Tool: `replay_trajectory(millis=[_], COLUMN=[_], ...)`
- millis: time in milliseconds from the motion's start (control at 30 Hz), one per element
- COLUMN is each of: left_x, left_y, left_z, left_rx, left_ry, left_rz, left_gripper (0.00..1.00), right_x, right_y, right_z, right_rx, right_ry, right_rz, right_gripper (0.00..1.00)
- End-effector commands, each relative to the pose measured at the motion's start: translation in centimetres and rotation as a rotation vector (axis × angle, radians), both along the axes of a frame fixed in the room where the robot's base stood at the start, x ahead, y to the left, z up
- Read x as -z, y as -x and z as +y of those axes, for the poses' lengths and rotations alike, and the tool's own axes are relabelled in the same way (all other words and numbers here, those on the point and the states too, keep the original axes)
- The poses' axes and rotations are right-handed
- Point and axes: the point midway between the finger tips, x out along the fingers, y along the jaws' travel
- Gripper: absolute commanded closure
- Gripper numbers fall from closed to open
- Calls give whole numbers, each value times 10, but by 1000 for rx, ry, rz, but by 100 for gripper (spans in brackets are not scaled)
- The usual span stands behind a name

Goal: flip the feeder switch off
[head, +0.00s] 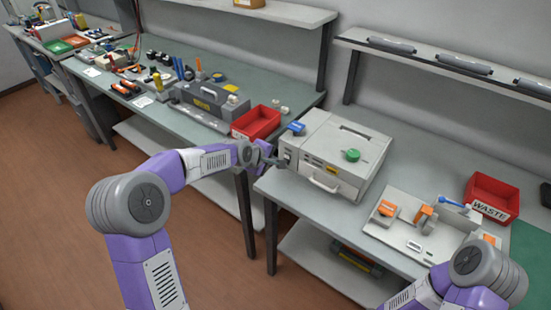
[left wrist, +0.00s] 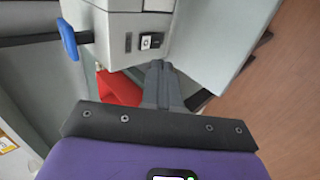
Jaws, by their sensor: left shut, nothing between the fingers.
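The feeder looks to be the light grey box (head: 335,150) with a green knob (head: 352,155) on top and a front handle, standing on the right-hand bench. In the left wrist view its grey housing (left wrist: 110,28) fills the top. A small black-and-white rocker switch (left wrist: 151,41) sits on that housing; which way it is tipped I cannot tell. My left gripper (head: 281,163) is beside the left end of the box's front. In the left wrist view its fingers (left wrist: 158,66) are shut and empty, just short of the switch. My right gripper is out of view.
A blue lever (left wrist: 68,40) sticks out from the housing. A red bin (head: 257,123) stands on the left bench. A fixture plate (head: 405,240) and a red WASTE bin (head: 492,195) are on the right. A gap separates the two benches.

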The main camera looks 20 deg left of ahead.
Motion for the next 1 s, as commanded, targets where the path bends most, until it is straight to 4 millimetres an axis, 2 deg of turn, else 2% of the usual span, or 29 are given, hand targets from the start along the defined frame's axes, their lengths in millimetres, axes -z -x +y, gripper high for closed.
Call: replay_trajectory(millis=[33,100,300,400,1000], left_x=[-18,-32,-60,-68,-71], left_y=[7,15,35,41,44], left_z=[3,5,12,14,14], left_rx=[-1,-1,-1,0,2], left_ry=[0,0,0,0,1], left_rz=[-8,-6,-6,-4,-4], left_gripper=[100,100,100,100,100], right_x=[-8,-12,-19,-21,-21], right_y=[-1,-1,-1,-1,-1], right_z=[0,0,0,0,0], right_rx=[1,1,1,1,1], right_ry=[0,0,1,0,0], right_rz=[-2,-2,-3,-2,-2], right_gripper=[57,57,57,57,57])
